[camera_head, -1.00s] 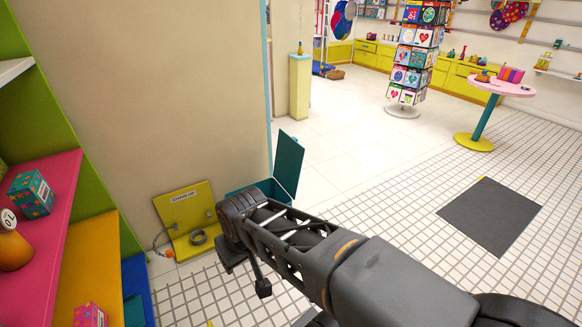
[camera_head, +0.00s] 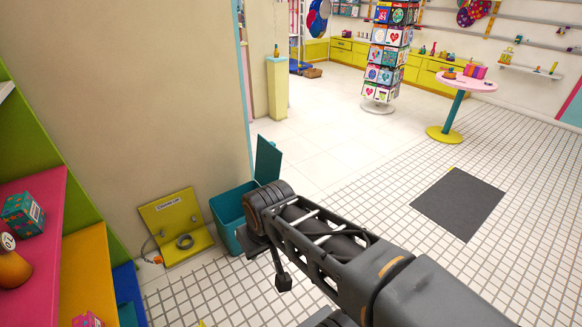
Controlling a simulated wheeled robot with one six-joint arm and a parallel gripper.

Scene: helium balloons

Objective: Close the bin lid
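The teal bin (camera_head: 229,209) stands on the tiled floor against the end of the beige wall. Its teal lid (camera_head: 267,161) is open and stands nearly upright on the bin's right side. My gripper (camera_head: 266,262) is at the end of my dark grey arm, in front of the bin in the picture, and the arm hides the bin's right part. One finger points down over the tiles. I cannot tell whether the gripper is open or shut, or whether it touches the bin.
A yellow charging stand (camera_head: 176,226) with a coiled cable is left of the bin. Colourful shelves (camera_head: 85,255) stand at the far left. A dark floor mat (camera_head: 458,203), a card rack (camera_head: 384,60) and a round pink table (camera_head: 467,84) are to the right. Tiled floor between is clear.

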